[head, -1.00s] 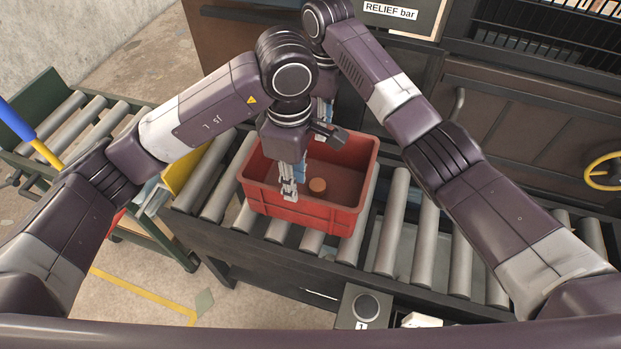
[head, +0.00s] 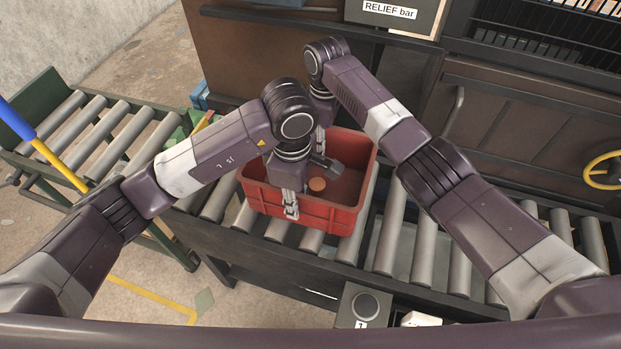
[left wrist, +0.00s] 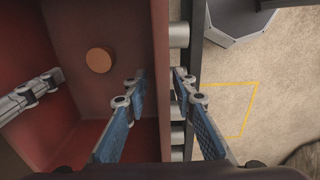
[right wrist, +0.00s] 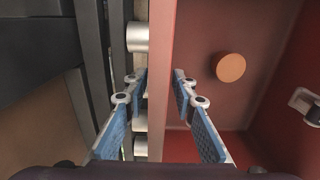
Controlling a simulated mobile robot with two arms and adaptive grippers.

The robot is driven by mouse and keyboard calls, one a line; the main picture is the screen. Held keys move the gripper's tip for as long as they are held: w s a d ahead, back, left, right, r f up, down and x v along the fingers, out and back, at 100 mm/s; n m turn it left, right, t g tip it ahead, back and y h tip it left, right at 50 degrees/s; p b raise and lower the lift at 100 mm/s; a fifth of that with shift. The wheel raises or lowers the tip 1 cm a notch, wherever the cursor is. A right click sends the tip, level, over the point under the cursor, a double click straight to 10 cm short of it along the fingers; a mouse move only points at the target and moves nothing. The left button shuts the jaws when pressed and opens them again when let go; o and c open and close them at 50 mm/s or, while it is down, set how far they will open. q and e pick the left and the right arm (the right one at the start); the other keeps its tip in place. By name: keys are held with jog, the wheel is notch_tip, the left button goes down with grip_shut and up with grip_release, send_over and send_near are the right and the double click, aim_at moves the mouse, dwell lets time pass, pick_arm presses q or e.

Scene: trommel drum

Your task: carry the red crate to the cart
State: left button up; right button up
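The red crate (head: 330,217) sits on the roller conveyor with a round orange disc (head: 317,184) on its floor. My left gripper (head: 290,207) is open at the crate's near wall. In the left wrist view its fingers (left wrist: 160,82) stand on either side of the wall, with small gaps. My right gripper is mostly hidden behind the left arm in the head view. In the right wrist view its fingers (right wrist: 160,82) are open, on either side of the opposite wall (right wrist: 161,40). A green-framed cart with rollers (head: 110,125) stands at the left.
The conveyor rollers (head: 385,245) run on to the right of the crate, clear. A blue and yellow bar (head: 45,150) slants over the cart. A dark machine with a yellow handwheel (head: 603,171) stands behind. A box with a round button (head: 365,306) is at the front.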

pick_arm(q)
grip_shut()
pick_arm(e)
grip_shut()
pick_arm(q)
jog(key=shift+r, duration=0.2)
pick_arm(e)
jog(key=shift+r, duration=0.2)
